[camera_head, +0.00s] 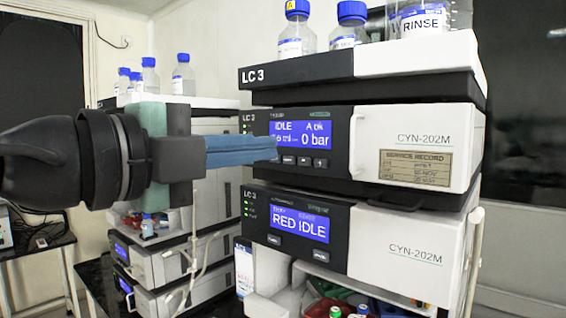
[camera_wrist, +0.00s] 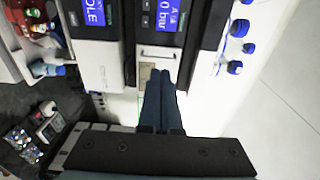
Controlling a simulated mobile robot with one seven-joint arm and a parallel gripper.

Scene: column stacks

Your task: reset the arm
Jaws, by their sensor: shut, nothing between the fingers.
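My gripper (camera_head: 272,148) reaches in from the left in the head view, its blue fingers closed together and empty. In that view the fingertips overlap the left part of the upper module's display (camera_head: 315,134), which reads IDLE and 0 bar. Whether they touch the panel I cannot tell. In the wrist view my gripper (camera_wrist: 160,72) also shows shut, with the fingers pointing up the picture toward the stack's front. The stack marked LC 3 (camera_head: 415,148) stands at the right of the head view. Its lower display (camera_head: 300,223) reads RED IDLE.
Blue-capped bottles (camera_head: 297,28) and a RINSE container (camera_head: 425,20) stand on top of the stack. A second stack (camera_head: 160,265) stands behind my arm at the left. An open bay with small coloured vials (camera_head: 335,311) lies below the lower module. A side table (camera_head: 40,245) is at far left.

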